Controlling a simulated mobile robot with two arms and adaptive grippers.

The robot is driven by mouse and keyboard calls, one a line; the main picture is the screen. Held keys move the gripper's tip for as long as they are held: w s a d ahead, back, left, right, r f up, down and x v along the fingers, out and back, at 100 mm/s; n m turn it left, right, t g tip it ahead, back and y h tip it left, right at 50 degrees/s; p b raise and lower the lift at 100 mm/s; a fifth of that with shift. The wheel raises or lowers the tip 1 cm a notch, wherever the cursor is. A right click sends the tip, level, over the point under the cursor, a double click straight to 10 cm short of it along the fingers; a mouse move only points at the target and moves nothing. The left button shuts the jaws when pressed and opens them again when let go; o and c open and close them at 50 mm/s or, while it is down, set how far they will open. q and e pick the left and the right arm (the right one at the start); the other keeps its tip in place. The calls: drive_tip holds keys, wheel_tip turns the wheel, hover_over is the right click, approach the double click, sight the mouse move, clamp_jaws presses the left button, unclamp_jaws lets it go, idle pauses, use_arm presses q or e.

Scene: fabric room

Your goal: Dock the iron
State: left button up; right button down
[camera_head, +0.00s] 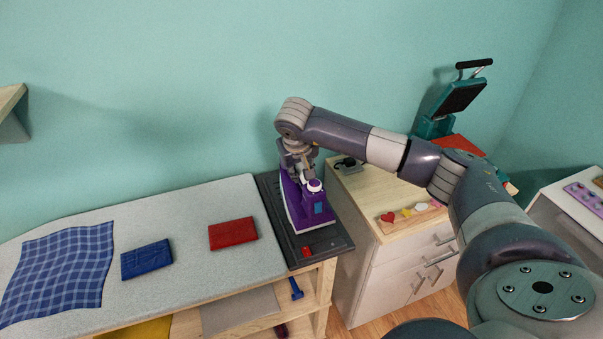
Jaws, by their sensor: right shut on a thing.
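The purple iron (292,208) with a white knob and a blue patch is at the right end of the ironing table. It is on or just above the dark dock (333,242); I cannot tell whether it touches. My right gripper (304,176) reaches down from above and is shut on the iron at its upper part. The arm and the iron hide the fingertips and much of the dock. A red switch shows near the dock's front edge. My left gripper is not in view.
The pale ironing surface (190,210) holds a checked blue cloth (62,268), a folded blue cloth (147,260) and a folded red cloth (233,233). A drawer cabinet (385,270) stands to the right, with a tray of small shapes (411,217) and a teal press (436,124).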

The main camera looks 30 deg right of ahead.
sight(300, 184)
drive_tip(key=shift+w+d+r, duration=0.15)
drive_tip(key=shift+w, duration=0.2)
wheel_tip(300, 184, down, 2)
drive_tip(key=shift+f+p, duration=0.25)
drive_tip(key=shift+p, duration=0.65)
drive_tip(key=shift+f, duration=0.45)
drive_tip(key=c, duration=1.7)
unclamp_jaws()
drive_tip(key=shift+s+f, duration=0.15)
drive_tip(key=shift+f, duration=0.15)
drive_tip(key=shift+o, duration=1.4)
drive_tip(key=shift+s+r, duration=0.1)
drive_tip(key=shift+r, duration=0.1)
